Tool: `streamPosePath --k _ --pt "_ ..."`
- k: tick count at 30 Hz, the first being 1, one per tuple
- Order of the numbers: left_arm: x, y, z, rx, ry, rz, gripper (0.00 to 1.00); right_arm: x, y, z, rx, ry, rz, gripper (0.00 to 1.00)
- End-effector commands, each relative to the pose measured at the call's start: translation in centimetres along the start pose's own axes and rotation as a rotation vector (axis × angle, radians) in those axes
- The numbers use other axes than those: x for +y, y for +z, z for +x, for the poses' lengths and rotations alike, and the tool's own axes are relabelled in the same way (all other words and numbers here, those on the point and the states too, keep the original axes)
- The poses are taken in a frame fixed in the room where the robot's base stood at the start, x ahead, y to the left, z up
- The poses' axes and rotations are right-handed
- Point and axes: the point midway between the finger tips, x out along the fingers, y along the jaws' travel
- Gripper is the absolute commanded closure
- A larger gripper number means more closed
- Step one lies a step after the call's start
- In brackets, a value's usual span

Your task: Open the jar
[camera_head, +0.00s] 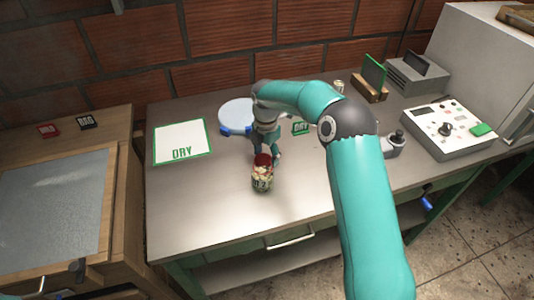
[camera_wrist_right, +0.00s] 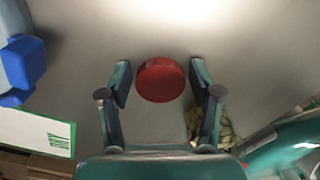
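The glass jar (camera_head: 262,183) stands upright on the metal table in the head view, with pale and green contents and a dark label mark. Its red lid (camera_head: 263,160) shows at the top of the jar there. In the right wrist view the lid (camera_wrist_right: 160,80) is between my fingers and looks apart from the jar (camera_wrist_right: 225,128), which is lower right, partly behind a finger. My left gripper is not in view.
A white DRY mat (camera_head: 182,143) lies left of a pale round plate with blue parts (camera_head: 237,114). A control box (camera_head: 448,130) and a grey device (camera_head: 417,74) stand at the right. The table front left is clear.

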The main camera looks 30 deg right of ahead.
Motion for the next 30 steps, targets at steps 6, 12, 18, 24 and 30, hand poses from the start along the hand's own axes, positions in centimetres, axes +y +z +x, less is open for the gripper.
streamPosePath --k 6,12,18,24,30 --pt "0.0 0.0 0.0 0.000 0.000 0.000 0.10 0.0 0.0 0.0 0.000 0.000 0.000 0.21" --pt "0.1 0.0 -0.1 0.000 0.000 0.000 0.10 0.0 0.0 -0.2 0.000 0.000 -0.001 0.21" --pt "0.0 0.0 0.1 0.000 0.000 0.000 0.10 0.2 0.0 -2.1 -0.003 0.005 -0.001 0.21" --pt "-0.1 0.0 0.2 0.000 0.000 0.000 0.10 0.2 0.0 -6.0 -0.002 0.006 -0.002 0.21" --pt "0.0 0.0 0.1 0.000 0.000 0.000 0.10 0.1 -0.1 -9.8 -0.001 0.003 -0.001 0.21"
